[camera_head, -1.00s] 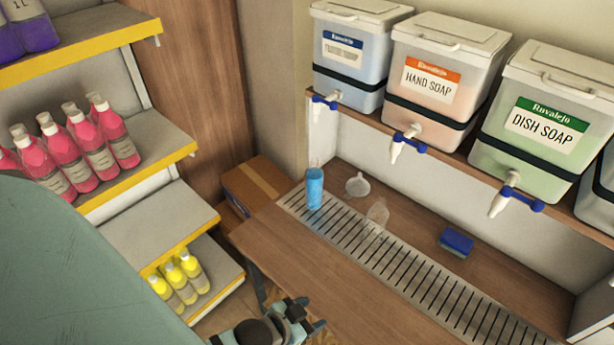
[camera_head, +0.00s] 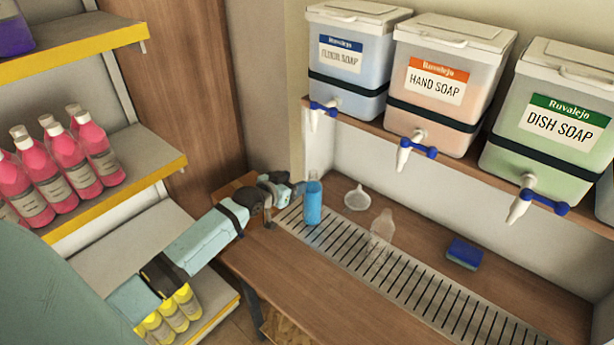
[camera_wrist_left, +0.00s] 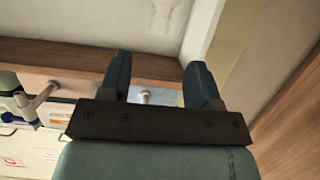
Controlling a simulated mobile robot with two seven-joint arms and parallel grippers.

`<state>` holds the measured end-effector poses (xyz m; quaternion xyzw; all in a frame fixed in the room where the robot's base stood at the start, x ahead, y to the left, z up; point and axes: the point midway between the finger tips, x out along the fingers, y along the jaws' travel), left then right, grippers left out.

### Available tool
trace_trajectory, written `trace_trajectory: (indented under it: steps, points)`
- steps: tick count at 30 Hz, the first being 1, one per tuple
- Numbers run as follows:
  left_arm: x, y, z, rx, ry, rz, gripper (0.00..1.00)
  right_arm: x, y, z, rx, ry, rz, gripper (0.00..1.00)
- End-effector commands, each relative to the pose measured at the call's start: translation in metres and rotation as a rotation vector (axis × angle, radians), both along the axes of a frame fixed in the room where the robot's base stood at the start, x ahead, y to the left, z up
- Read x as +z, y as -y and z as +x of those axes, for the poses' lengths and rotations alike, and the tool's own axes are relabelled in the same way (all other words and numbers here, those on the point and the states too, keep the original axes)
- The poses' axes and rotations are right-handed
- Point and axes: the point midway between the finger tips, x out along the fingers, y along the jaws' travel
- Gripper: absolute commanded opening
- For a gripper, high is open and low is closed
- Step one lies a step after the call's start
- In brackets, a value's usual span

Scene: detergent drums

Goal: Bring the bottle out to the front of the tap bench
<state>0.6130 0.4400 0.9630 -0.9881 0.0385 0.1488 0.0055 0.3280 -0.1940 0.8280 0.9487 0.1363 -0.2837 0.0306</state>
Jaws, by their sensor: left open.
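A bottle with blue liquid (camera_head: 313,204) stands upright on the slotted drip grate at the left end of the tap bench (camera_head: 290,275). A clear, empty-looking bottle (camera_head: 382,228) stands further right on the grate. My left gripper (camera_head: 296,192) is at the left of the blue bottle, very close to it in the head view; I cannot tell whether it touches. In the left wrist view the two dark fingers (camera_wrist_left: 158,85) are apart, with no bottle clearly held between them. My right gripper is not in view.
Soap drums with taps, among them the dish soap drum (camera_head: 548,125), stand on a shelf above the bench. A white funnel (camera_head: 357,198) and a blue sponge (camera_head: 464,253) lie on the bench. Shelves with pink bottles (camera_head: 70,160) and yellow bottles (camera_head: 172,315) stand at the left.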

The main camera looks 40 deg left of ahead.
Motion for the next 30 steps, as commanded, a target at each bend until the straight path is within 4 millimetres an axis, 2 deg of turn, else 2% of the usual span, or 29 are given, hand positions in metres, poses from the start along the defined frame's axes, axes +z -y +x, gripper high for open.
trace_trajectory:
  steps: [9, 15, 21, 30]
  points:
    - [-0.017, 0.005, 0.061, 0.001, 0.001, -0.001, 0.57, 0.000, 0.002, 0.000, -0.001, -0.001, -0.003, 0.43]
    - [-0.028, 0.007, 0.092, 0.000, 0.000, -0.001, 0.57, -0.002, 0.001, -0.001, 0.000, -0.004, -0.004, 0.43]
    - [-0.033, 0.009, 0.107, 0.000, 0.000, 0.000, 0.57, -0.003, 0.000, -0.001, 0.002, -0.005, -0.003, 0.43]
    - [-0.034, 0.009, 0.109, 0.000, 0.000, 0.000, 0.57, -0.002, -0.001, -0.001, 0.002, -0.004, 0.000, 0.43]
